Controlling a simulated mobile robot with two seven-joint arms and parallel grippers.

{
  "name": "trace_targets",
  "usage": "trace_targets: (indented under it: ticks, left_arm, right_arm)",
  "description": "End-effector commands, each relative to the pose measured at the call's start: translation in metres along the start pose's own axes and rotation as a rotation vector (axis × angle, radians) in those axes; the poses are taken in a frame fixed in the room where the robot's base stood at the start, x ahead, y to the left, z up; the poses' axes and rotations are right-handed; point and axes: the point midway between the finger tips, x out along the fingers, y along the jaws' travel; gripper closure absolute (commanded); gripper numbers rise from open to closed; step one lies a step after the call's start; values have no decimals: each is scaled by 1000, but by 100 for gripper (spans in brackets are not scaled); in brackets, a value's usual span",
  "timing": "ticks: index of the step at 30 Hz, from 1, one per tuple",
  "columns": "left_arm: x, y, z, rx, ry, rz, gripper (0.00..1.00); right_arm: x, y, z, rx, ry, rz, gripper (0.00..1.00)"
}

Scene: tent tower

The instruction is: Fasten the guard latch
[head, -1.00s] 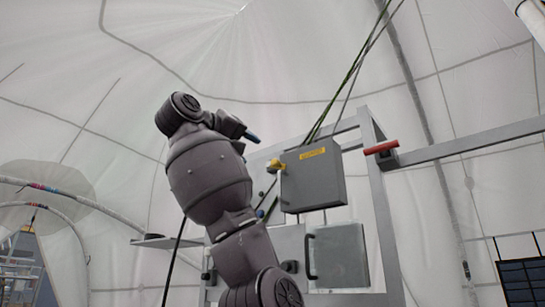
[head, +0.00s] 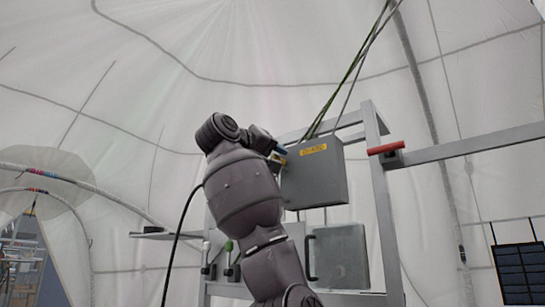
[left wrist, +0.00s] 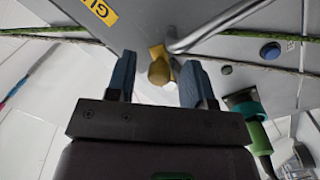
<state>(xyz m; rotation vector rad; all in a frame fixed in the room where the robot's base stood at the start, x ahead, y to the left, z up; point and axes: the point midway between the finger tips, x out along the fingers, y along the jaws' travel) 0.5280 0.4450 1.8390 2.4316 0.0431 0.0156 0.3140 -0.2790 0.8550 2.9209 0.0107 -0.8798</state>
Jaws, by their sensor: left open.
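The grey guard box (head: 325,185) with its yellow label (head: 314,148) is mounted on the metal frame in the head view. Its label also shows in the left wrist view (left wrist: 101,10). The yellow latch knob (left wrist: 159,70) appears between my left fingertips in the left wrist view, near a bent grey bar. My left gripper (left wrist: 158,82) is open, with a blue finger on either side of the knob; I cannot tell whether they touch it. In the head view my left gripper (head: 281,154) is at the box's left edge and mostly hides the latch. My right gripper is not in view.
A red handle (head: 385,148) sits on the frame to the right. A grey door (head: 342,255) with a black handle is below the box. Taut green ropes (head: 350,72) run above the box.

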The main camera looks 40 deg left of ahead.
Motion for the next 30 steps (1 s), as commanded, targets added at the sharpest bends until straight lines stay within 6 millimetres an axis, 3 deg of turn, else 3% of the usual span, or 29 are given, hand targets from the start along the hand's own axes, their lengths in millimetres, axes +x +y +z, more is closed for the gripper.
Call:
trace_targets:
  ticks: [5,14,20,30]
  left_arm:
    - [0,0,0,0,0,0,55]
    - [0,0,0,0,0,0,100]
    - [-1,2,0,-53,3,4,100]
    - [0,11,-8,-344,20,19,100]
  right_arm:
    - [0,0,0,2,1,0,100]
    - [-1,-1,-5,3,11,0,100]
    - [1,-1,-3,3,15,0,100]
    - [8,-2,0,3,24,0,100]
